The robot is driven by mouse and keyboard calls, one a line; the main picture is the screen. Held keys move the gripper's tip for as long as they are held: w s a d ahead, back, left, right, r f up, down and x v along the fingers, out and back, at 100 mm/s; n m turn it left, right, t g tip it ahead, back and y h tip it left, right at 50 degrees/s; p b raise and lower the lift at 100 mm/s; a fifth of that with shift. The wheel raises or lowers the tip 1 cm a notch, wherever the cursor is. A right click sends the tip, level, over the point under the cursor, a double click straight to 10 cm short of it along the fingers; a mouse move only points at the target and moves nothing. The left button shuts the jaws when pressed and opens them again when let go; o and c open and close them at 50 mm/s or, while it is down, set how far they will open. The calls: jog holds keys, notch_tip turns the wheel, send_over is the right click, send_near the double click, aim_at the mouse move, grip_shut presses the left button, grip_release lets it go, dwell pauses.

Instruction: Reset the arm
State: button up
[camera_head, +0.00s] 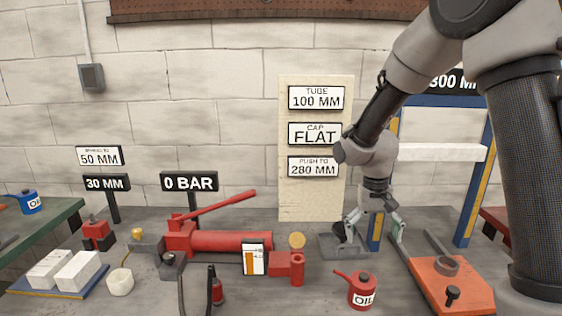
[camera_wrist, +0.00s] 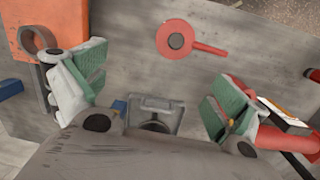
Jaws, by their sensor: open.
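My gripper (camera_head: 372,232) hangs at the end of my arm, pointing down over the bench, at the foot of the blue and yellow frame. In the wrist view its two green-padded fingers (camera_wrist: 152,95) are spread wide with nothing between them. A grey block with a round opening (camera_wrist: 155,115) lies below, between the fingers; it also shows in the head view (camera_head: 335,247), partly behind a finger. My arm comes down from the upper right and hides part of the frame.
A red oil can (camera_head: 362,291) stands in front of the gripper. An orange plate (camera_head: 455,285) with a grey ring lies to the right. A red hand pump (camera_head: 230,242), gauge and fittings fill the left. The frame's blue and yellow posts (camera_head: 474,185) rise behind. A sign board (camera_head: 315,190) leans on the wall.

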jog(key=s+d+r+t, duration=0.1)
jog(key=s+d+r, duration=0.3)
jog(key=s+r, duration=0.2)
jog(key=s+d+r+t, duration=0.2)
jog(key=s+d+r, duration=0.2)
jog(key=s+r, duration=0.2)
jog(key=s+d+r+n+t, duration=0.1)
jog(key=s+d+r+t, duration=0.1)
jog(key=s+d+r, duration=0.2)
jog(key=s+r, duration=0.3)
jog(key=s, duration=0.2)
jog(key=shift+y, duration=0.3)
jog(key=shift+s, duration=0.1)
